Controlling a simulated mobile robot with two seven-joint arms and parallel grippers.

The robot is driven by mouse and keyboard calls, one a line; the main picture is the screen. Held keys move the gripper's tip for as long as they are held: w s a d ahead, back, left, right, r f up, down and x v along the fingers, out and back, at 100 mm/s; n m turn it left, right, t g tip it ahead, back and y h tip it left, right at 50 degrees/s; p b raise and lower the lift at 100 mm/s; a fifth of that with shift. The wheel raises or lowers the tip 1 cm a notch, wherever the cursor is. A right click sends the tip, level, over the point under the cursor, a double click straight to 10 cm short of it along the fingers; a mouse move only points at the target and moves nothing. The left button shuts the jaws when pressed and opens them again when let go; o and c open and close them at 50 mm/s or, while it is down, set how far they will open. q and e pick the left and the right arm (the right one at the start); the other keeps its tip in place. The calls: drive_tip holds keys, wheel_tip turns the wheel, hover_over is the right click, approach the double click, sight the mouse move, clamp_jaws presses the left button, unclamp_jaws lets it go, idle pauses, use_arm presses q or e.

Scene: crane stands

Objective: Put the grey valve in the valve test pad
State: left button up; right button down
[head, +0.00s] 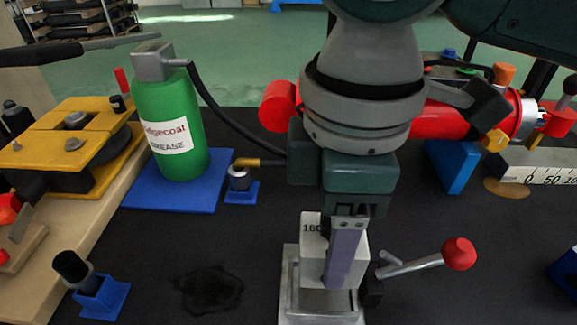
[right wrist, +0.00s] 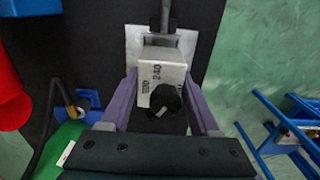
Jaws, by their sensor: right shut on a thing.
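The grey valve is a light grey block (head: 315,238) with printed figures on its face. It also shows in the right wrist view (right wrist: 150,78), with a black knob on it. My right gripper (head: 343,270) comes down from above and is shut on the block, its purple fingers on both sides in the right wrist view (right wrist: 160,105). A silvery metal fixture, which appears to be the valve test pad (head: 290,290), is directly below and around the block's lower part. I cannot tell whether the block touches it. A lever with a red ball (head: 459,254) stands at its right. My left gripper is not in view.
A green grease bottle (head: 180,110) stands on a blue base (head: 150,195) at left, with a hose. A small blue holder (head: 103,297) is at front left. A red cylinder (head: 280,105) lies behind my arm.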

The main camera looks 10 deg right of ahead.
drive_tip(key=shift+w+a+f+b, duration=0.1)
drive_tip(key=shift+f+b, duration=0.5)
drive_tip(key=shift+f, duration=2.2)
drive_tip(key=shift+f, duration=0.15)
drive_tip(key=shift+c, duration=0.6)
unclamp_jaws()
wheel_tip(320, 180, up, 11)
drive_tip(key=p, duration=0.2)
drive_tip(key=shift+p, duration=0.35)
drive_tip(key=shift+r, duration=0.65)
